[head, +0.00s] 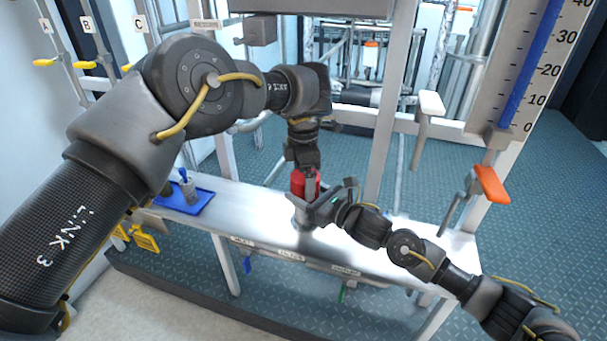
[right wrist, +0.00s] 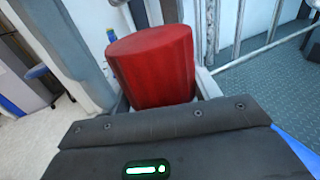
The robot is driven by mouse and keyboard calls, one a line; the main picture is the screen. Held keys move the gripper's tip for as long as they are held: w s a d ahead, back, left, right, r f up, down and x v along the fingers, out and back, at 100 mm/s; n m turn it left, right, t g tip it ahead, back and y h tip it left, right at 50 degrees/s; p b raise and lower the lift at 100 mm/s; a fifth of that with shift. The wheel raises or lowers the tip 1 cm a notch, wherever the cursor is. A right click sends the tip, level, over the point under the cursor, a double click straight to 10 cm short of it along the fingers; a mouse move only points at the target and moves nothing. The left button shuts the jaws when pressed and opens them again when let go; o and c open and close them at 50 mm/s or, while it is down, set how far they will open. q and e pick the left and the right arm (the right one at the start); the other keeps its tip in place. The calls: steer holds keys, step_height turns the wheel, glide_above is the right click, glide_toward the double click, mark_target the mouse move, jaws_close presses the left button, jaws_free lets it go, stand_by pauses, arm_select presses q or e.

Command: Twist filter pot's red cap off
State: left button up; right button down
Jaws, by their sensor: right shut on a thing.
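The filter pot's red cap (head: 299,184) stands upright over the bench in the head view, and its plain top and side show in the right wrist view (right wrist: 152,68). The grey pot body (head: 303,219) below it is mostly hidden by my right gripper. My right gripper (head: 312,207) comes in from the right and is shut on the pot body, below the cap. My left gripper (head: 303,166) points down from above, close over the cap. In the right wrist view no finger shows on the cap. The left fingers' opening is too dark to tell.
The pot is on a metal bench (head: 255,215). A blue tray (head: 185,199) with a small cup (head: 188,188) lies at the bench's left. An orange-handled lever (head: 491,184) and a level gauge (head: 530,65) stand at the right. Upright frame posts rise behind the bench.

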arm_select(q)
steer(key=c, duration=1.1)
steer(key=shift+o, duration=0.2)
steer(key=n, duration=0.4)
steer(key=shift+r, duration=0.1)
steer(key=o, duration=1.1)
steer(key=shift+s+r, duration=0.1)
steer(key=shift+r, duration=2.1)
